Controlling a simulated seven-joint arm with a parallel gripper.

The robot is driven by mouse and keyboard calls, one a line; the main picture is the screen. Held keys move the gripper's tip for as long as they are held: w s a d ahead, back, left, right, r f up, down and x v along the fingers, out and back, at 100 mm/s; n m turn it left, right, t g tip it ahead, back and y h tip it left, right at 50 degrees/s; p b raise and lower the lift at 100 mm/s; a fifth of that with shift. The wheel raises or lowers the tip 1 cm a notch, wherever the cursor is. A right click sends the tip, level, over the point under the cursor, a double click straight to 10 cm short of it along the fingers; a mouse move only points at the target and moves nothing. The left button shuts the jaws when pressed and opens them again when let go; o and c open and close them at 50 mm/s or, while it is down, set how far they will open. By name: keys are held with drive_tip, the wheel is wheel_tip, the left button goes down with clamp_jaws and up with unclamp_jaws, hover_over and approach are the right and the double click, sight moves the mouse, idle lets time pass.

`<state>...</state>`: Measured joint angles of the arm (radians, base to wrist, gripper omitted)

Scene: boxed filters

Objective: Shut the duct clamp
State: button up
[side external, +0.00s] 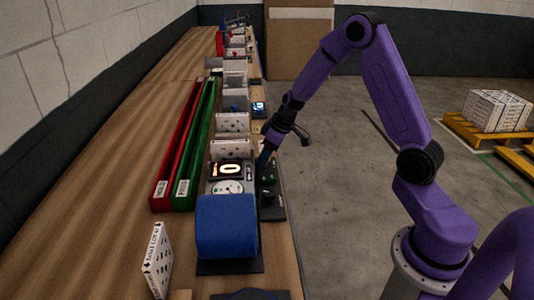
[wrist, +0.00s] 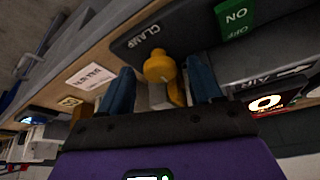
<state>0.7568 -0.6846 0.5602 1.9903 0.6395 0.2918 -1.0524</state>
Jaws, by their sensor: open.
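The duct clamp's yellow handle (wrist: 159,68) with a rounded knob shows in the wrist view, beside a dark panel (wrist: 118,45) lettered CLAMP. My gripper (wrist: 161,84) is open, with its two blue fingers on either side of the handle. I cannot tell whether either finger touches it. In the side external view my gripper (side external: 264,160) reaches down at the bench's right edge, by the round readout. The handle cannot be made out there, and the clamp's own jaws are not clear in either view.
A green ON/OFF switch (wrist: 236,16) lies right of the handle. A lit display (wrist: 266,103) is close by. A blue roll (side external: 227,226) stands nearer the camera.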

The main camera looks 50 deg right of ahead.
drive_tip(key=c, duration=1)
drive_tip(key=shift+m, duration=0.4)
drive_tip(key=shift+a+m+h, duration=0.15)
drive_tip(key=shift+m+h, duration=0.85)
drive_tip(key=shift+m, duration=1.1)
drive_tip(key=shift+w+a+m+h, duration=0.15)
drive_tip(key=shift+m+h, duration=0.2)
drive_tip(key=shift+m, duration=0.5)
drive_tip(key=shift+a+m+h, duration=0.1)
drive_tip(key=shift+m+h, duration=0.25)
drive_tip(key=shift+m, duration=0.5)
drive_tip(key=shift+m+h, duration=0.3)
drive_tip(key=shift+m, duration=0.7)
